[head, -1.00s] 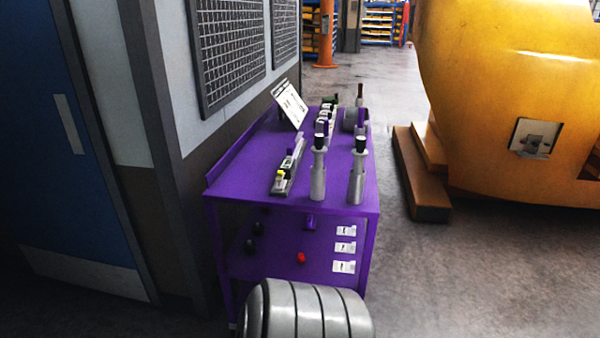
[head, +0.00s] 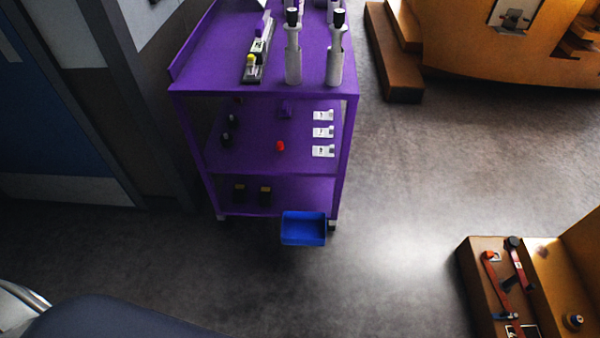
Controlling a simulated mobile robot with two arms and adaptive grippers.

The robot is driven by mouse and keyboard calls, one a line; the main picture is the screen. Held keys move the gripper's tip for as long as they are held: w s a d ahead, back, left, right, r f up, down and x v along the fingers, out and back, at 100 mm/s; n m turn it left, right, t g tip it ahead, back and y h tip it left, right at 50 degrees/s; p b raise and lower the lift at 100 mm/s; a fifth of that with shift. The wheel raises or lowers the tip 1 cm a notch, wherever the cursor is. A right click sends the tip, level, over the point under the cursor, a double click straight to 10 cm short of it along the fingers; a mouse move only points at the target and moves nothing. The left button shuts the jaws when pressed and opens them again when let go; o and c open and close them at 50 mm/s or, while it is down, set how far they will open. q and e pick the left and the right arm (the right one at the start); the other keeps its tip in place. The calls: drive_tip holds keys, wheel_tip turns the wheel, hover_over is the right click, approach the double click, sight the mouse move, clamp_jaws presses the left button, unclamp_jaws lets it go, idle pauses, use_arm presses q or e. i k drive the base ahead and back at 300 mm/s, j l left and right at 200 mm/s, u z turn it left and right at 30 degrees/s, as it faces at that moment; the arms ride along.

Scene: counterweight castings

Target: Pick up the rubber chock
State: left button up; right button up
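I cannot make out for certain which thing is the rubber chock. Small black pieces (head: 226,138) lie at the left of the middle shelf. Neither of my grippers shows in the head view.
A blue bin (head: 304,229) is at the cart's bottom front. The middle shelf holds a red piece (head: 281,146) and white cards (head: 323,132). A brown bench with tools (head: 484,262) stands at lower right. Floor between is clear.

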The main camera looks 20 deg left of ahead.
sight(265, 192)
drive_tip(key=u, duration=0.8)
